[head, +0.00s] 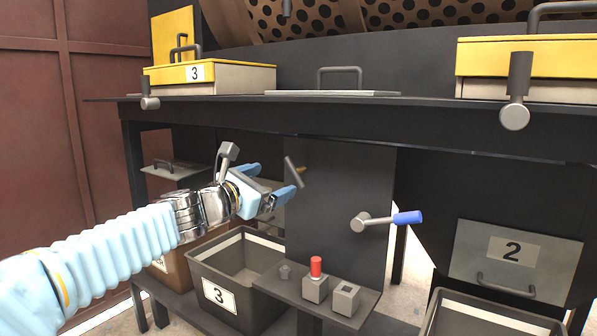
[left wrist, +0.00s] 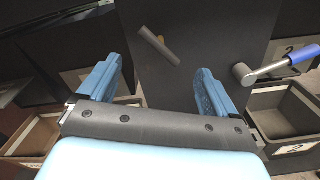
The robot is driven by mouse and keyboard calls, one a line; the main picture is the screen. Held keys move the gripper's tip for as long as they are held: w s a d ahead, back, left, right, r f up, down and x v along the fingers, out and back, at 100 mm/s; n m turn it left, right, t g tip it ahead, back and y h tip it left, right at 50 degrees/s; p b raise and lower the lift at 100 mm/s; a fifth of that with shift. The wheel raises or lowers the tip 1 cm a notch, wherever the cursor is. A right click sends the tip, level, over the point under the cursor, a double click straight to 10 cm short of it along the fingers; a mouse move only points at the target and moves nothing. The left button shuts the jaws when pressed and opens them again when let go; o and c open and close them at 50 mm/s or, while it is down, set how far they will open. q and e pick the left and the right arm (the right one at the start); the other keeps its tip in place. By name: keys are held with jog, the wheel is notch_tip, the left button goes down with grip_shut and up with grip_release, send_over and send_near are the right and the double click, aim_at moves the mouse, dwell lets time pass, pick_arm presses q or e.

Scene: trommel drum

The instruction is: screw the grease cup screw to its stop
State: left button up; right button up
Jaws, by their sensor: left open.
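The grease cup screw shows as a dark grey cross bar (head: 293,172) with a small brass part behind it, on the dark upright panel (head: 335,200). The bar is tilted. In the left wrist view the bar (left wrist: 160,45) lies beyond and between the two blue fingers, apart from both. My left gripper (head: 271,181) is open and empty, just left of the bar in the head view; its fingers also show in the left wrist view (left wrist: 160,70). The screw's thread is hidden. My right gripper is not in view.
A crank with a blue handle (head: 407,217) sticks out right of the screw. Below are a shelf (head: 335,318) with a red button (head: 316,266) and an open bin marked 3 (head: 221,296). A ledge (head: 320,110) with yellow-lidded boxes runs above.

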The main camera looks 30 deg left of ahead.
aim_at(292, 173)
pick_arm(q)
jog(key=w, duration=0.7)
jog(key=w+p, duration=0.1)
jog(key=w, duration=0.2)
jog(key=shift+w+d, duration=0.2)
jog(key=shift+d, duration=0.2)
grip_shut()
